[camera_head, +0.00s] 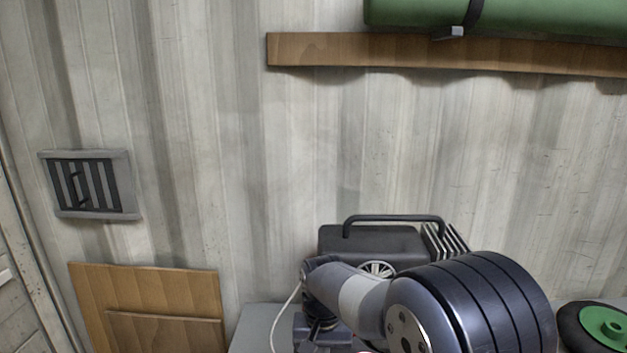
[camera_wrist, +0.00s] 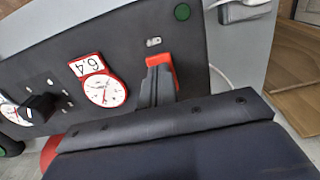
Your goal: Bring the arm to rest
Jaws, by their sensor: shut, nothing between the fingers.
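In the wrist view my gripper (camera_wrist: 160,62) shows as dark fingers with red tips, close together and empty. They are in front of a dark panel (camera_wrist: 118,45) with a red-rimmed gauge (camera_wrist: 104,90); I cannot tell whether they touch it. In the head view my arm (camera_head: 440,305) is bent low at the bottom right, and its end is out of sight there.
A dark machine with a handle (camera_head: 375,242) stands behind my arm. A green-hubbed wheel (camera_head: 603,326) is at the right. A wooden shelf (camera_head: 440,55) holds a green roll (camera_head: 540,18) above. Wooden boards (camera_head: 145,290) lean at left. The wall area above my arm is clear.

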